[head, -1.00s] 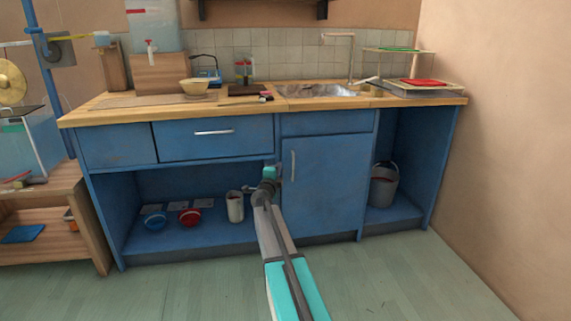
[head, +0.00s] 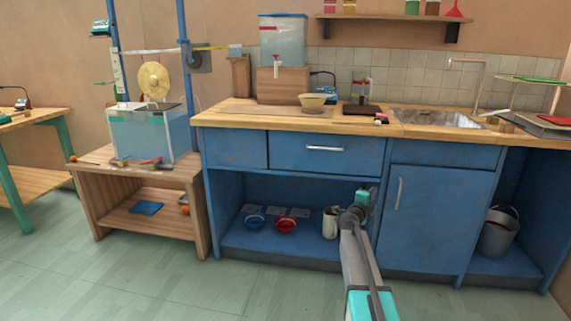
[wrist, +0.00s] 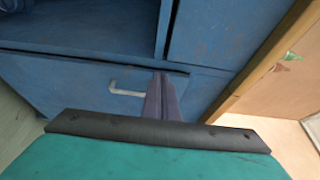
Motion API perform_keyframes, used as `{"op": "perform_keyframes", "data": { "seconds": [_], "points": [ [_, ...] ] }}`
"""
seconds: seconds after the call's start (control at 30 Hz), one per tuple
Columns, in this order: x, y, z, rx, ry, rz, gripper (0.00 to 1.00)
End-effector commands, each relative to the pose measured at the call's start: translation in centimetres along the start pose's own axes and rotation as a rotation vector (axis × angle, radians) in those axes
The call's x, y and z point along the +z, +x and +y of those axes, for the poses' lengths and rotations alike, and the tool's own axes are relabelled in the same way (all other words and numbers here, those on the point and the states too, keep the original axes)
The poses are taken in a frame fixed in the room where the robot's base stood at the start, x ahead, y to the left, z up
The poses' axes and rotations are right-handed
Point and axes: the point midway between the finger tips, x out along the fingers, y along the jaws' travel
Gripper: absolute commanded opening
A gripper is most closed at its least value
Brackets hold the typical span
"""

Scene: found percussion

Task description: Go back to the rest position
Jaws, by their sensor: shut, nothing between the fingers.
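My gripper (head: 366,191) is at the end of my outstretched arm, in front of the blue cabinet (head: 430,220) in the head view. It is near the upright between the open shelf bay and the cabinet door. In the wrist view its dark fingers (wrist: 159,97) are together and empty, with blue cabinet fronts and a pale handle (wrist: 127,92) beyond them. I cannot tell the exact gap between the fingertips and the cabinet.
A white canister (head: 330,223), a red bowl (head: 286,226) and a blue bowl (head: 255,222) stand in the open bay beside my gripper. The worktop (head: 240,112) juts out above. A grey bucket (head: 497,235) is at right. The floor (head: 150,280) at front left is clear.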

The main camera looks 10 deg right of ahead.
Motion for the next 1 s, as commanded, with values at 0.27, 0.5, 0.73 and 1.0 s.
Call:
{"op": "perform_keyframes", "data": {
  "seconds": [0.27,0.5,0.73,1.0],
  "points": [
    [1.8,-0.8,-0.9,0.013,-0.007,-0.02,0.0],
    [4.5,-3.4,1.3,0.068,-0.04,-0.059,0.0],
    [6.6,-7.3,4.0,0.112,-0.112,-0.111,0.0],
    [9.6,-13.4,7.3,0.16,-0.25,-0.255,0.0]
  ]
}}
